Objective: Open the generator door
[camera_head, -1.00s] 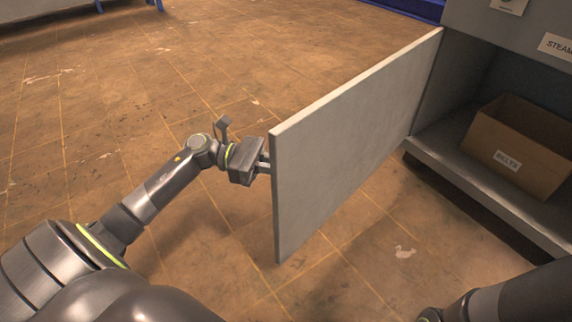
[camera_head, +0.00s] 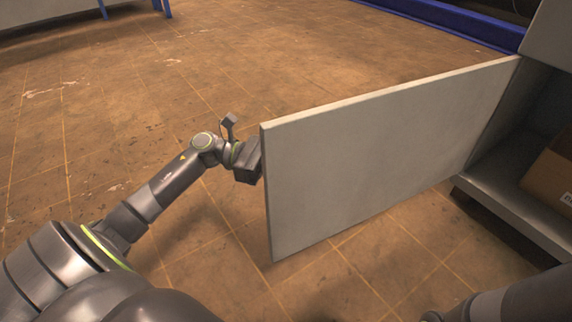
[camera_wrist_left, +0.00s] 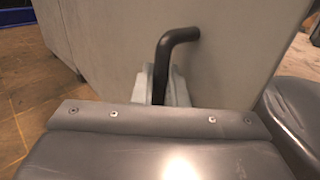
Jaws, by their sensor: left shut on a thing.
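The generator door (camera_head: 385,150) is a flat light-grey panel, swung wide open from the cabinet at the right of the head view. Its black bent handle (camera_wrist_left: 176,50) shows in the left wrist view, on the outer face of the door (camera_wrist_left: 110,45). My left gripper (camera_wrist_left: 160,88) is shut on this handle. In the head view my left gripper (camera_head: 248,162) is at the door's free edge, and the door hides its fingertips and the handle. My right arm shows in part at the lower right; its gripper is not visible.
The grey cabinet's bottom shelf (camera_head: 515,195) holds a cardboard box (camera_head: 550,176), cut off at the right edge. A blue frame (camera_head: 440,20) lies on the floor behind. A blue-legged table (camera_head: 60,12) stands far left. The brown tiled floor (camera_head: 150,80) around the door is clear.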

